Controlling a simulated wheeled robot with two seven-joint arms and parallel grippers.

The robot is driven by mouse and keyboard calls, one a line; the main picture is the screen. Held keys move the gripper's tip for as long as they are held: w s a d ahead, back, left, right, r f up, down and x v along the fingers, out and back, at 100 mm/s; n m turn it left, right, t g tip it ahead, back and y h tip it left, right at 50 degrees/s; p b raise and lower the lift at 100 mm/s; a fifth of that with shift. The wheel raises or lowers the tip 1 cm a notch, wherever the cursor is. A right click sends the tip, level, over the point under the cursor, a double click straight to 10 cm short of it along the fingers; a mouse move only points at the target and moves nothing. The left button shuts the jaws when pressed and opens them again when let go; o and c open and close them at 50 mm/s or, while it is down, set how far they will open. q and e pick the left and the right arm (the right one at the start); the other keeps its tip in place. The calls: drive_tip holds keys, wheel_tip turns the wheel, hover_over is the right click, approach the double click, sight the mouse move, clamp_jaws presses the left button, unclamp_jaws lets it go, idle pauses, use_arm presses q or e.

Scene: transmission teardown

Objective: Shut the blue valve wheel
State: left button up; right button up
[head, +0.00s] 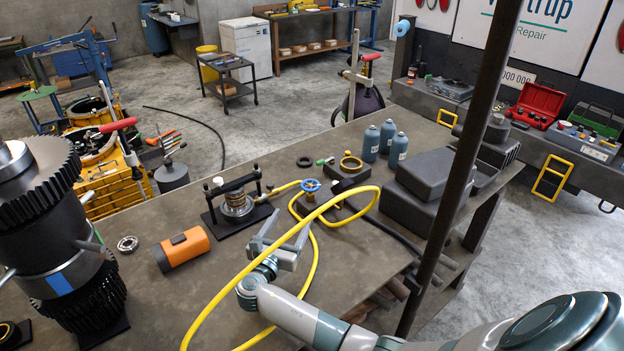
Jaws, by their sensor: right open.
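The small blue valve wheel (311,185) stands on a brass fitting near the middle of the workbench (350,285), beside the yellow hose. My right gripper (286,228) is open and empty. Its fingers point away from me toward the back of the bench, in front of the wheel and slightly left of it in the picture. It does not touch the wheel. The wheel is fully in sight. My left gripper is not in view.
Grey bottles (371,143) and dark cases (432,175) are behind right. A dark post (452,190) rises at right.

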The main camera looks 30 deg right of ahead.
drive_tip(key=b, duration=0.6)
approach(311, 183)
drive_tip(key=shift+w+d+f, duration=0.75)
drive_tip(key=shift+d, duration=0.2)
drive_tip(key=b+x, duration=0.4)
drive_tip(key=x, duration=0.2)
drive_tip(key=shift+w+d+r, duration=0.1)
drive_tip(key=shift+w+d, duration=0.15)
drive_tip(key=shift+d, duration=0.05)
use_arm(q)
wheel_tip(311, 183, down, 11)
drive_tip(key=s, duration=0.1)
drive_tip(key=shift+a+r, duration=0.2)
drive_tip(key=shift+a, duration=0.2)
use_arm(e)
drive_tip(key=shift+w+d+r, duration=0.15)
drive_tip(key=shift+w+d, duration=0.1)
drive_tip(key=shift+d, duration=0.1)
drive_tip(key=c, duration=1)
drive_tip(key=shift+c, duration=0.2)
